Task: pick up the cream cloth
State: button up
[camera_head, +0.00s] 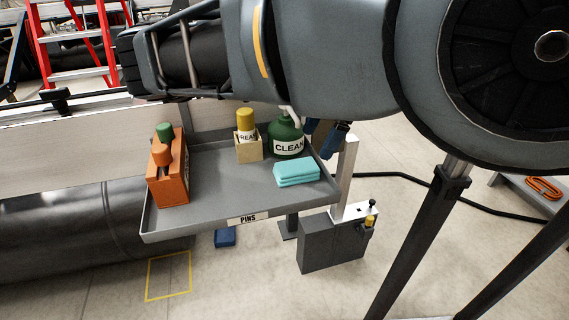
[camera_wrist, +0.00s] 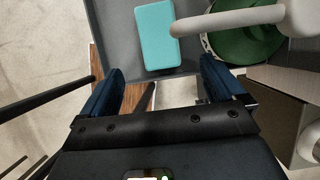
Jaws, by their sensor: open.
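A pale cream patch (camera_wrist: 177,90) shows between my fingers in the wrist view, beside brown wood grain. It looks like the cream cloth, but its lower part is hidden by my gripper and I cannot be sure. No cream cloth is visible in the head view. My gripper (camera_wrist: 161,78) is open with nothing held, its blue fingers on either side of the patch. In the head view my gripper (camera_head: 328,133) is just right of the green bottle, partly hidden by my arm.
The grey tray (camera_head: 218,196) holds a teal folded cloth (camera_head: 297,174), a green CLEAN bottle (camera_head: 286,138), a small box with a yellow-capped bottle (camera_head: 248,148) and an orange caddy (camera_head: 167,176). A pale post (camera_head: 346,175) stands right of the tray.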

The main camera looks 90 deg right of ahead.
aim_at(303, 165)
jog(key=shift+x, duration=3.8)
jog(key=shift+w+a+r, duration=0.1)
jog(key=shift+w, duration=0.05)
jog(key=c, duration=1.2)
jog(key=shift+r+p, duration=0.15)
jog(key=shift+p, duration=0.2)
